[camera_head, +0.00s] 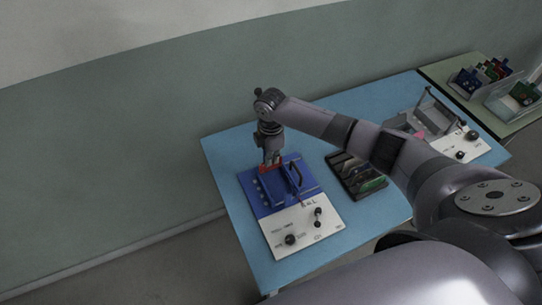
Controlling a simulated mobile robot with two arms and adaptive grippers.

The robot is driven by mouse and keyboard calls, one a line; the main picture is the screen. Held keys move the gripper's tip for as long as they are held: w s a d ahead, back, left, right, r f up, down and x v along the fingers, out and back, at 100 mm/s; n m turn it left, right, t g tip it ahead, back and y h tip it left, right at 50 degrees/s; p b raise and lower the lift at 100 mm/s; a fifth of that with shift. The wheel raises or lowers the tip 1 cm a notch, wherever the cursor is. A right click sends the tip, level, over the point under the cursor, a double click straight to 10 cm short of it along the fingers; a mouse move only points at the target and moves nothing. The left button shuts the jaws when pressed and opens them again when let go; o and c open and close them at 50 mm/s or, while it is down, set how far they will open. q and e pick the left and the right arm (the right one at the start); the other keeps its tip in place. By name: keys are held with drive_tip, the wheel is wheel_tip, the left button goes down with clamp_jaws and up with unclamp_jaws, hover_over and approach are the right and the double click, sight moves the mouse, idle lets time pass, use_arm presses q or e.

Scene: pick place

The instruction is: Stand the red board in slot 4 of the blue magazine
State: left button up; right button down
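The blue magazine (257,202) lies on the left part of the light-blue table, joined to a white panel with black knobs. My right gripper (271,161) points down over the magazine's far part. A red board (265,170) shows as a small strip right at its fingertips. The fingers are too small here to tell whether they grip the board or stand open around it. Which slot the board is over or in cannot be made out. My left gripper is not in view.
A dark tray with several boards (349,181) stands right of the magazine. A grey fixture with a white panel (464,144) is at the table's right end. Clear bins of coloured parts (515,103) stand on a green table (440,70) beyond. My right arm crosses above the table.

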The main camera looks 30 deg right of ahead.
drive_tip(key=shift+f+b, duration=0.4)
drive_tip(key=shift+f, duration=0.55)
idle(0.6)
drive_tip(key=c, duration=2.3)
unclamp_jaws()
drive_tip(key=o, duration=0.6)
drive_tip(key=shift+s, duration=0.1)
drive_tip(key=shift+r, duration=0.1)
drive_tip(key=shift+c, duration=1.1)
drive_tip(key=shift+w+r, duration=0.15)
drive_tip(key=shift+w, duration=0.05)
